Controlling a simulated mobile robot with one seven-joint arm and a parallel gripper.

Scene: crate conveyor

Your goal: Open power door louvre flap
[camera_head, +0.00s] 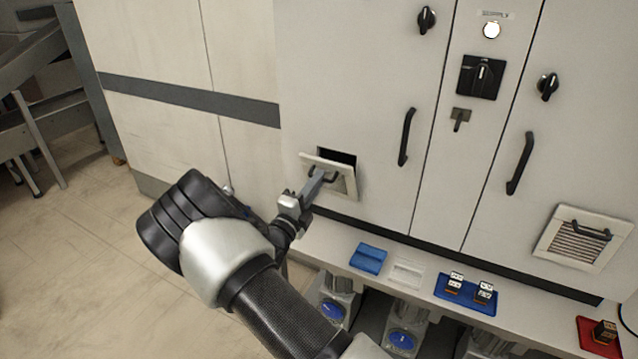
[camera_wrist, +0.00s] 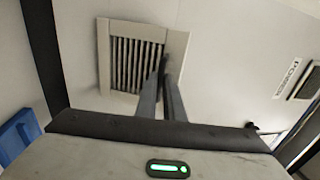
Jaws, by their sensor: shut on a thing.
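The louvre flap (camera_head: 342,182) is low on the left cabinet door and has a dark handle (camera_head: 326,174). It stands tilted out from the door, with a dark gap (camera_head: 338,156) showing along its top. The wrist view shows the flap's slats (camera_wrist: 130,62) in a pale frame and a partly legible label (camera_wrist: 292,78) beside it on the door. My gripper (camera_head: 319,180) is shut on the flap's handle. Its fingers also show in the wrist view (camera_wrist: 164,88), where they hide most of the handle.
A second louvre flap (camera_head: 576,243) on the right door looks shut. Door handles (camera_head: 407,137) and rotary knobs (camera_head: 427,19) stick out above. A ledge below carries blue trays (camera_head: 368,259), a white tray (camera_head: 406,273) and a red tray (camera_head: 597,342). Open floor (camera_head: 90,260) lies left.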

